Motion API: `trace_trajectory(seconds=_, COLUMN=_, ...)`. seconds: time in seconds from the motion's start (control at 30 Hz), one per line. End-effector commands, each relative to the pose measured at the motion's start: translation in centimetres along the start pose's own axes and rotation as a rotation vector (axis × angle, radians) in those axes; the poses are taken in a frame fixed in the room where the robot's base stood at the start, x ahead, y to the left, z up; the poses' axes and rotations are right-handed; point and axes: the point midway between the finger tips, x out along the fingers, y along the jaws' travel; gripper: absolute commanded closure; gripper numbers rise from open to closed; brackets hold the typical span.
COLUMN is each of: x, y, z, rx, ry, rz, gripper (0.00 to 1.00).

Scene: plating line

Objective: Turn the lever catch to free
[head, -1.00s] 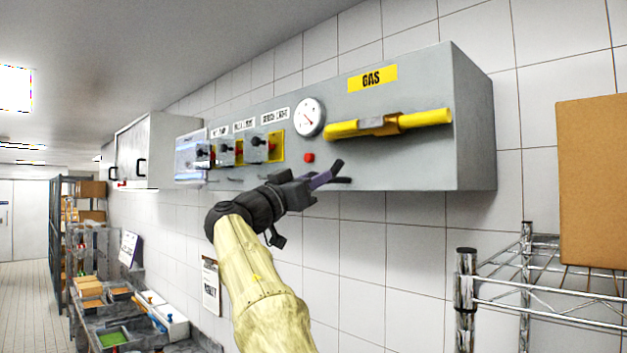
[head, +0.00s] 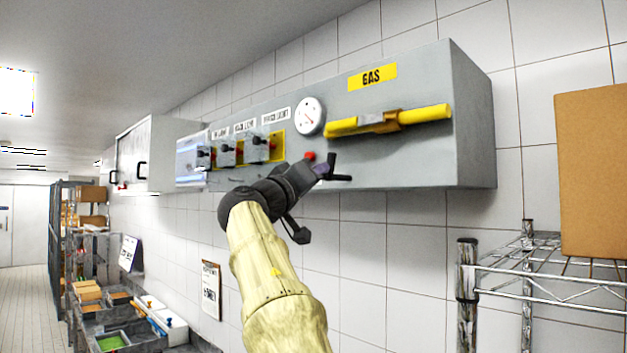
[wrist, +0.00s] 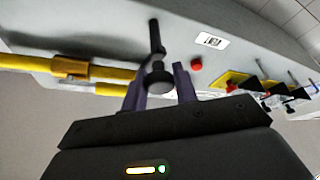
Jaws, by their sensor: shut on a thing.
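In the wrist view the purple fingers of my gripper (wrist: 161,83) stand on either side of the hub, shut on the catch. The exact contact is partly hidden.
A yellow bar handle (head: 425,117) lies under the GAS label (head: 372,77). A red button (head: 309,157) and a gauge (head: 309,116) are close above my gripper. Several black switches (head: 228,151) sit left. A wire shelf (head: 540,289) with a brown box (head: 595,175) stands right.

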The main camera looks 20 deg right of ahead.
Motion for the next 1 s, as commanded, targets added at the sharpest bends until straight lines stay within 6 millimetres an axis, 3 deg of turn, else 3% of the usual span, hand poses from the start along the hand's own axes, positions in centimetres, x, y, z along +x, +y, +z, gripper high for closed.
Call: trace_trajectory(seconds=1.0, x=0.11, y=0.11, z=-0.28, rx=-0.841, ry=-0.001, rz=-0.351, gripper=0.94)
